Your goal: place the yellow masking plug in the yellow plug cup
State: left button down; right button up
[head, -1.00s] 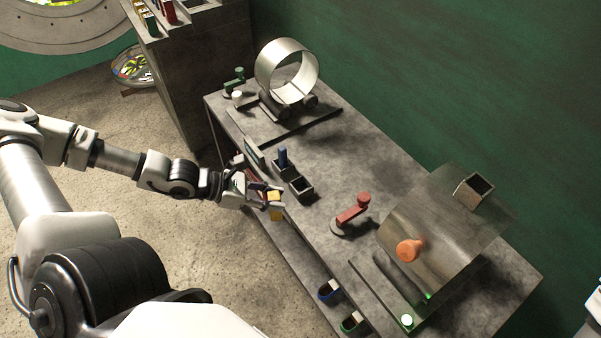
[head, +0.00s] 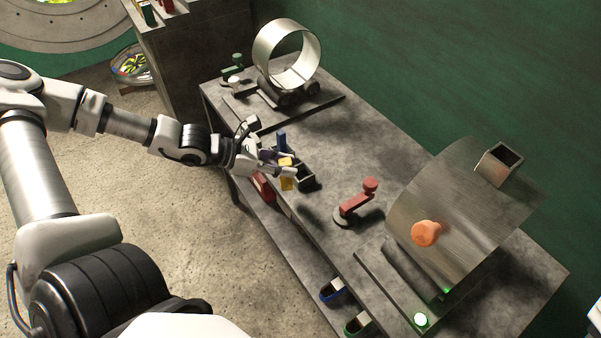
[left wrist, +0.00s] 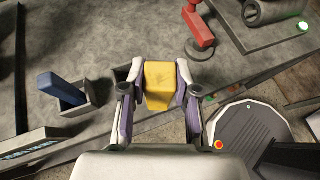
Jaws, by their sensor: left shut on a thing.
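The yellow masking plug (head: 286,184) is between the fingers of my left gripper (head: 285,164), which is shut on it. One finger hides part of the plug in the head view. In the left wrist view the plug (left wrist: 160,82) sits between both fingertips. A dark open cup (head: 306,178) stands at the near table edge, just right of the plug in the head view. It looks empty, and no yellow mark shows on it. In the left wrist view this cup (left wrist: 121,74) is mostly hidden behind the left finger. My right gripper is out of view.
A blue plug (head: 282,140) stands in the neighbouring cup. A red crank-like handle (head: 357,199) stands to the right on the table (head: 350,140). A curved metal sheet with an orange knob (head: 426,233) is farther right. A metal ring (head: 287,55) stands at the back.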

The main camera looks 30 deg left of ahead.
pick_arm(q)
jog(key=w+f, duration=0.1)
jog(key=w, duration=0.1)
jog(key=w+f+b, duration=0.1)
jog(key=w, duration=0.1)
jog(key=w+f+b, duration=0.1)
jog(key=w+f, duration=0.1)
jog(key=w, duration=0.1)
jog(key=shift+a, duration=0.15)
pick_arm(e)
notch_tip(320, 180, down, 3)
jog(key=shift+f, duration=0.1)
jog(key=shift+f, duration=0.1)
pick_arm(q)
jog(key=shift+f+b, duration=0.15)
jog(key=shift+b, duration=0.15)
jog(key=c, duration=0.9)
grip_release()
jog(key=shift+o, duration=0.2)
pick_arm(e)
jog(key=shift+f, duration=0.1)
